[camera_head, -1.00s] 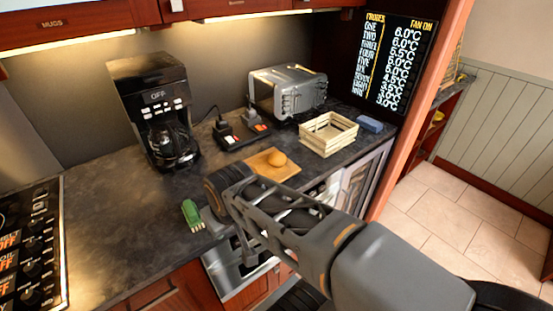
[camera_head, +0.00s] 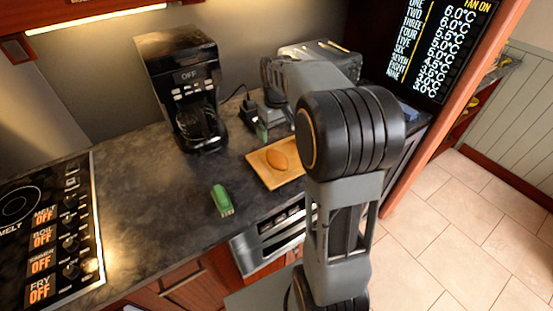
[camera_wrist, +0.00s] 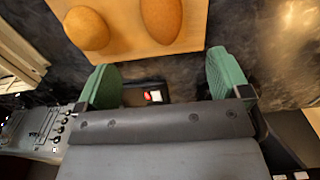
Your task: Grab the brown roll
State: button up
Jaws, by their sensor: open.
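A brown oval roll (camera_head: 277,160) lies on a light wooden board (camera_head: 263,174) on the counter in the head view. The wrist view shows two brown rounded shapes at its top, one at the left (camera_wrist: 87,28) and a longer one at the right (camera_wrist: 161,17), both over the board (camera_wrist: 124,42). My gripper (camera_wrist: 161,78) has green fingertips spread wide with nothing between them. The fingertips point toward the board and are apart from the rolls. In the head view one green fingertip (camera_head: 262,131) shows behind the board; my arm hides the rest.
A black coffee maker (camera_head: 188,88) stands at the back left. A green object (camera_head: 222,200) lies on the counter in front of the board. A toaster (camera_head: 318,50) behind my arm is partly hidden. A cooktop (camera_head: 50,235) is at the left. Mid-left counter is clear.

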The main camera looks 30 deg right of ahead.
aim_at(277, 155)
notch_tip(277, 155, down, 6)
jog(key=shift+a+f, duration=0.1)
jog(key=shift+f, duration=0.05)
jog(key=shift+s+a+f+p, duration=0.15)
jog(key=shift+f+p, duration=0.45)
jog(key=shift+f, duration=2)
jog(key=shift+s, duration=0.1)
jog(key=c, duration=1)
